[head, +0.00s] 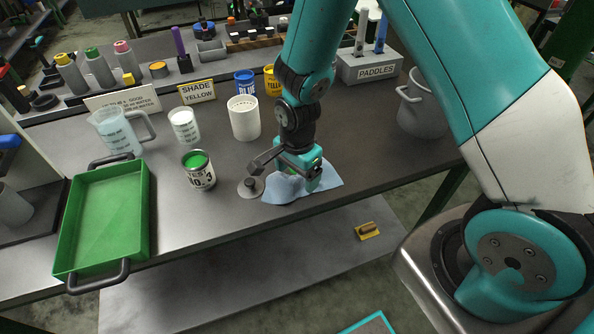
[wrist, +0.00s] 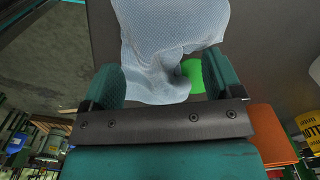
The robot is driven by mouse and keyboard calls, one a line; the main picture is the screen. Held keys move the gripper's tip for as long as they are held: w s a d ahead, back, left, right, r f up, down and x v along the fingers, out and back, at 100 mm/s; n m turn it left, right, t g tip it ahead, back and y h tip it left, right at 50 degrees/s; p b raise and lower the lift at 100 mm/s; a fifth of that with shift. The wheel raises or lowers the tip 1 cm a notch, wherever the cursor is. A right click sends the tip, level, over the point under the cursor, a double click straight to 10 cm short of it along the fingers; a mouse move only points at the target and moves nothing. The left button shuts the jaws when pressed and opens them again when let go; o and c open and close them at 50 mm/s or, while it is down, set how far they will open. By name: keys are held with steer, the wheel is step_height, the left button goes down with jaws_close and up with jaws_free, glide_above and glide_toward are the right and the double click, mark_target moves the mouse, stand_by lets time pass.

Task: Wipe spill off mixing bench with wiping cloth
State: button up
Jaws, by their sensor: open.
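The light blue wiping cloth (head: 283,190) lies bunched up on the grey mixing bench (head: 386,170), near its front edge. My gripper (head: 301,180) is low over the cloth and hides part of it. In the wrist view the cloth (wrist: 172,45) has a raised fold reaching between the two fingers of my gripper (wrist: 162,82). The fingers are apart, one on each side of the fold. A bright green patch, which looks like the spill (wrist: 194,74), shows beside the cloth near the right finger. In the head view I cannot make out the spill.
Left of my gripper stand an open can of green paint (head: 199,172) and a round grey lid (head: 250,188). A white cup (head: 244,120) is behind. A green tray (head: 104,222) is at the left, a pot (head: 422,108) at the right. Bench right of the cloth is clear.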

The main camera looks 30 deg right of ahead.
steer(key=shift+f+b, duration=0.5)
steer(key=shift+f, duration=0.4)
jaws_close()
steer(key=shift+r, duration=0.25)
steer(key=shift+r+p, duration=0.35)
steer(key=shift+p, duration=0.55)
steer(key=shift+r, duration=0.1)
